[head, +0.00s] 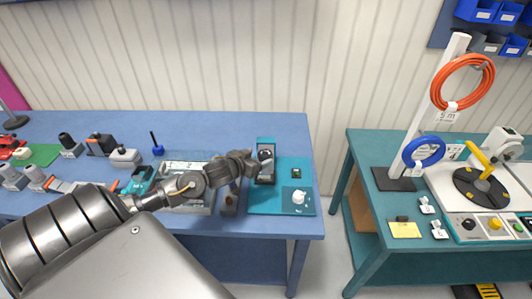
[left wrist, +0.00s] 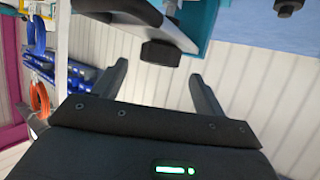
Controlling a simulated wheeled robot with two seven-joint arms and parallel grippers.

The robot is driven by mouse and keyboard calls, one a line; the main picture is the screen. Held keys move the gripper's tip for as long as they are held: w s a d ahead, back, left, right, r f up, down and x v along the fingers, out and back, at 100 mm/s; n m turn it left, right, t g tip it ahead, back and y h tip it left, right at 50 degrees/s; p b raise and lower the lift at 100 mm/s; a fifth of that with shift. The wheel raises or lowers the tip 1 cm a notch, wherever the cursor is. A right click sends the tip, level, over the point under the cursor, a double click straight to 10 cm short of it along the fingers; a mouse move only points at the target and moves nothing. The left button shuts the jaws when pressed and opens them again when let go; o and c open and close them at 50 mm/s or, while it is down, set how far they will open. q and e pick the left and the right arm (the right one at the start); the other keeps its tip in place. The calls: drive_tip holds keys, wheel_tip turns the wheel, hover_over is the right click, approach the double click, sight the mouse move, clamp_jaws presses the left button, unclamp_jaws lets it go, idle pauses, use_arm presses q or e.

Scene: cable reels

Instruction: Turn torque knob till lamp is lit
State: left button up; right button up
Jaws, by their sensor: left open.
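On a teal mat (head: 265,206) at the right end of the blue bench stands an upright grey device (head: 266,145) with a dark round part on its face. A white knob (head: 299,197) sits at the mat's front right, and a small dark block with a green spot (head: 296,174) lies behind it. I cannot tell which part is the torque knob or whether a lamp is lit. My left gripper (head: 257,164) is open beside the device and partly covers it. In the left wrist view a black knob-like block (left wrist: 160,53) shows beyond the open, empty fingers. My right gripper is not in view.
A grey tray (head: 188,207) lies under my left arm. Several small fixtures, among them a blue-handled tool (head: 157,145), stand left on the bench. A gap separates a teal table (head: 372,246) holding a reel post (head: 424,105) and a turntable (head: 480,188).

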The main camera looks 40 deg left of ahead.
sight(264, 155)
use_arm(q)
drive_tip(key=p+x, duration=0.1)
drive_tip(key=x, duration=0.4)
drive_tip(key=shift+w+f, duration=0.2)
drive_tip(key=shift+w, duration=0.15)
drive_tip(key=c, duration=1)
